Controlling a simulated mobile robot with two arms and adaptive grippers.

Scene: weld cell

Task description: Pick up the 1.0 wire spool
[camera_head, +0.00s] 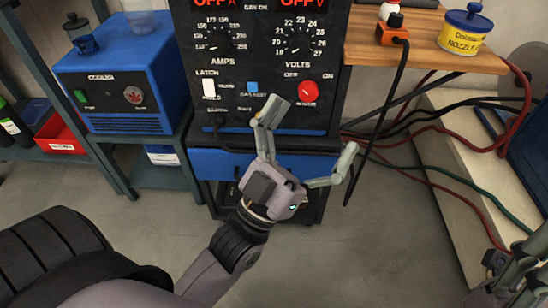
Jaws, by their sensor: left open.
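I cannot make out a wire spool marked 1.0 in the head view. My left gripper (311,130) is open with its two fingers spread wide, and nothing shows between them. It is in front of the welding machine (262,118), near its blue lower panel, and covers part of that front. My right gripper (518,268) shows only partly at the bottom right corner, cut off by the picture edge. Whether its fingers are open or shut is unclear.
A blue cooler (123,85) stands on a metal stand at the left, beside a red bin (58,135). A wooden shelf (425,47) at the upper right holds a blue-and-yellow nozzle tin (465,33). Cables (420,130) run along the right. The floor (345,240) in front is clear.

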